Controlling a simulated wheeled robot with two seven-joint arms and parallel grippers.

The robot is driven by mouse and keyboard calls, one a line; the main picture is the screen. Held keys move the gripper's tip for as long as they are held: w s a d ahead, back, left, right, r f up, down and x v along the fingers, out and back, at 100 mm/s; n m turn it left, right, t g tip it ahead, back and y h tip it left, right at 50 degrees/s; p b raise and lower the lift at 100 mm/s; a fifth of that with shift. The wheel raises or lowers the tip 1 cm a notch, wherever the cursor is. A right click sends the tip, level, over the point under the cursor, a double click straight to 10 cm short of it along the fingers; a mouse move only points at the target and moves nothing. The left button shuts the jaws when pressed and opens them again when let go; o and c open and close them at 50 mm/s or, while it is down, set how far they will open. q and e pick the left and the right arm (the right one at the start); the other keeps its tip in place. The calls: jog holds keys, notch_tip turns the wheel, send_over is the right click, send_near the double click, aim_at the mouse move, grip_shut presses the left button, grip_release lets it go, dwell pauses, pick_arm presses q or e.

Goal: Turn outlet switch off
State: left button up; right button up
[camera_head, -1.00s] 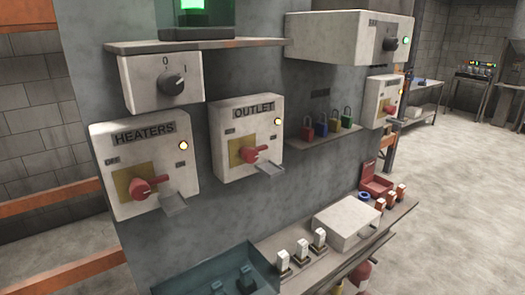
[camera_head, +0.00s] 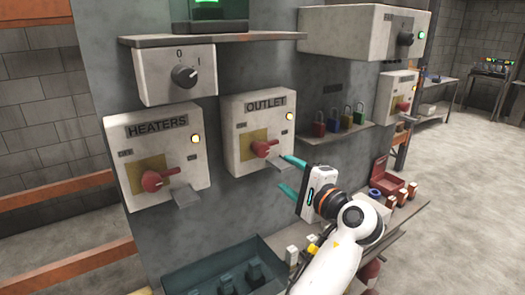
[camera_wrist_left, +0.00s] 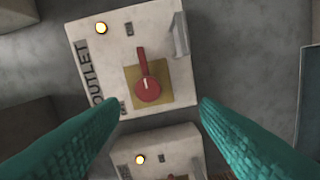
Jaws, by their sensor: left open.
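The OUTLET box (camera_head: 238,160) is pale, with a lit yellow lamp and a red rotary switch (camera_head: 263,148) on a yellow plate. Its handle points right, away from the left-side label. In the left wrist view the red switch (camera_wrist_left: 147,82) is near the middle, its handle pointing up in that picture. A metal hasp (camera_wrist_left: 181,36) sticks out at the box's edge. My left gripper (camera_head: 287,176) is open and empty, just right of the box, its teal fingers aimed toward it. In the wrist view the fingers are spread either side, apart from the switch. My right gripper is not seen.
The HEATERS box (camera_head: 160,190) with a similar red switch stands left of the OUTLET box. A shelf (camera_head: 330,137) with several coloured padlocks is right of it. A knob box (camera_head: 170,78) sits above. A lower ledge with a blue-green tray (camera_head: 185,280) runs beneath.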

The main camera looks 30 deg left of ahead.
aim_at(264, 152)
pick_arm(q)
jog(key=shift+y, duration=0.3)
jog(key=p+x, duration=0.1)
jog(key=x, duration=0.2)
jog(key=r+p+x, duration=0.1)
jog(key=x, duration=0.3)
jog(key=p+x, duration=0.1)
jog(key=x, duration=0.2)
jog(key=shift+a+r+p, duration=0.3)
jog(key=shift+a, duration=0.1)
jog(key=shift+w+a+f, duration=0.1)
jog(key=shift+w+a, duration=0.15)
jog(key=shift+a, duration=0.3)
